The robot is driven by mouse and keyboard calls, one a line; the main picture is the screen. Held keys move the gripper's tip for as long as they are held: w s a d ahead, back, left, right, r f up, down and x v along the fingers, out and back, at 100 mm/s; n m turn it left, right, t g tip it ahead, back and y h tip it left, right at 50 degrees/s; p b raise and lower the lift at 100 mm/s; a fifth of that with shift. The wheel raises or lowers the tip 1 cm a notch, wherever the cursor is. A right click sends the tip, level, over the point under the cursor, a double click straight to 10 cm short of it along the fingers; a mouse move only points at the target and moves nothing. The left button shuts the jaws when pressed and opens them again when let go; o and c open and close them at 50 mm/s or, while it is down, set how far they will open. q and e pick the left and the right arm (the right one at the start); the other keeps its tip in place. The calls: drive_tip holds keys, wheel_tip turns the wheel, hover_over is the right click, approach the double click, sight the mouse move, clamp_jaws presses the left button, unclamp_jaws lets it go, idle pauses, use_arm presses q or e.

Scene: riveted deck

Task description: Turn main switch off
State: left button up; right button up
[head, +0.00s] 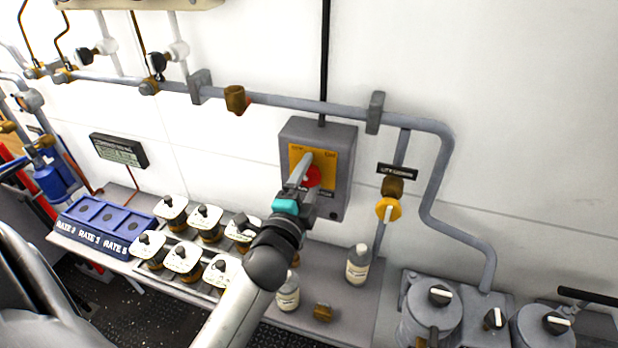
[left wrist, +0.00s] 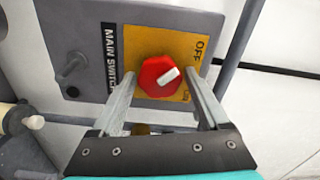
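The main switch is a red knob (left wrist: 158,77) with a white pointer bar, on a yellow plate (left wrist: 150,40) of a grey box (head: 327,140) on the wall. In the left wrist view the bar points right and slightly up, between the OFF lettering and the lower label. A black "MAIN SWITCH" label (left wrist: 109,60) is beside the plate. My left gripper (head: 302,172) is in front of the box, and partly hides the knob in the head view. In the left wrist view its fingers (left wrist: 160,88) are open, one on each side of the knob, with gaps visible. My right gripper is out of view.
A grey pipe (head: 290,103) runs above the box. A yellow-handled valve (head: 388,208) is to its right. Several white-topped knobs (head: 207,222) and two bottles (head: 358,264) stand on the shelf below.

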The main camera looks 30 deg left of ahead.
use_arm(q)
drive_tip(key=shift+o, duration=0.8)
drive_tip(key=shift+s+d, duration=0.1)
drive_tip(key=shift+s, duration=0.05)
drive_tip(key=shift+s+f, duration=0.1)
drive_tip(key=shift+s, duration=0.2)
drive_tip(key=b+v, duration=0.3)
drive_tip(key=v, duration=1.1)
drive_tip(key=shift+s, duration=0.15)
